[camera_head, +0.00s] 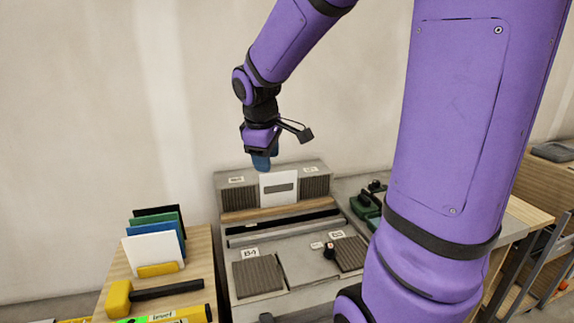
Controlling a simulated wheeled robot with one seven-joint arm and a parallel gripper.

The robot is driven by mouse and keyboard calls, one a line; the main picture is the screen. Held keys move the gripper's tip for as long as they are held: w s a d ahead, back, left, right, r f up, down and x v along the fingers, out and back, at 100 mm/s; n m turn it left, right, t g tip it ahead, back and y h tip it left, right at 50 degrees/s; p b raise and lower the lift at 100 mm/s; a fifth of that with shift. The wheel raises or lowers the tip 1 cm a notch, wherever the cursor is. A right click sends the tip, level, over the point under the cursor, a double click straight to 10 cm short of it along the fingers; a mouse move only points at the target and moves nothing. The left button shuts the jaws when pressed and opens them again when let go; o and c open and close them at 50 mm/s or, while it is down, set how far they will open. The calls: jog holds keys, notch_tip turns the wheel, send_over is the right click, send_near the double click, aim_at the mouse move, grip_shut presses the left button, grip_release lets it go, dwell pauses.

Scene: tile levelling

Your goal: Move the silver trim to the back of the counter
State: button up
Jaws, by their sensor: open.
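My gripper (263,161), with blue fingers, points down above the back part of the grey counter (290,271). It is just above and behind a white panel with a grey bar (279,188), and I see nothing held in it. The gap between its fingers is hard to make out from this side. A long, thin silvery strip (283,227) lies across the counter along a dark slot, in front of a wooden strip (278,208). It looks like the silver trim, but I cannot be sure. The gripper is apart from it.
Ribbed tiles lie at the front left (258,276) and right (350,253). A raised grey back block (237,196) stands near the wall. Left is a wooden table (200,265) with coloured boards, a yellow mallet (119,298) and a level (184,315). Green tools (364,206) sit right.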

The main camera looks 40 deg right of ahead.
jog(key=s+a+r+m+t+y, duration=0.1)
jog(key=s+a+r+m, duration=0.2)
jog(key=s, duration=0.6)
jog(key=s+a+r+m+t+y, duration=0.1)
jog(key=s+a+r+m+t, duration=0.1)
jog(key=s+a, duration=0.5)
jog(key=shift+s+r+m+y, duration=0.3)
jog(key=shift+s+r+m, duration=0.1)
jog(key=shift+s+r, duration=0.45)
jog(key=shift+d, duration=0.1)
